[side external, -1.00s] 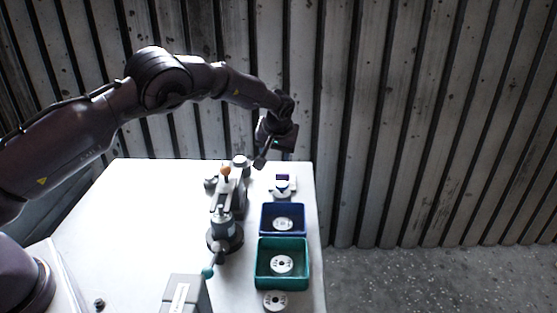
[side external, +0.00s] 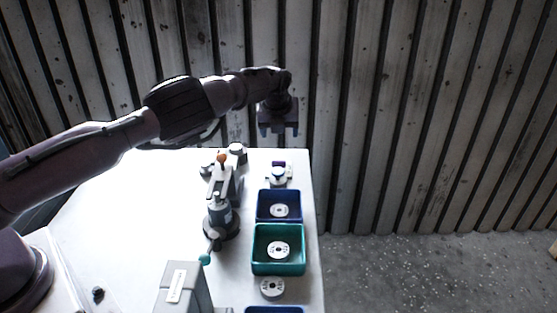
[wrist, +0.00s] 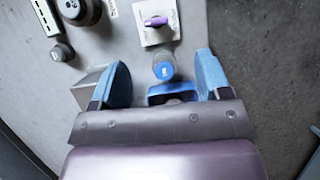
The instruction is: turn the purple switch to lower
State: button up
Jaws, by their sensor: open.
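The purple switch (wrist: 157,21) sits on a square white plate (wrist: 150,36) at the top of the wrist view. It shows small at the far end of the table in the side view (side external: 279,163). A blue-capped round knob (wrist: 164,70) stands next to the plate. My gripper (wrist: 162,60) is open and empty, with a blue finger on either side of the blue knob in the picture. In the side view my gripper (side external: 279,130) points down, above and beyond the switch in the picture. It looks apart from the switch.
A blue bin (side external: 259,207) and a teal bin (side external: 255,264) stand nearer, each with a white disc. Another disc (side external: 273,287) lies in front. A dark lever device with an orange knob (side external: 222,158) stands left. The table's right edge is close.

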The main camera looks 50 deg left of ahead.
aim_at(279, 161)
jog(key=x, duration=0.4)
jog(key=s+x, duration=0.1)
jog(key=x, duration=0.8)
jog(key=shift+s+d+f, duration=0.15)
jog(key=shift+s+f, duration=0.05)
jog(key=shift+f, duration=0.05)
jog(key=c, duration=0.9)
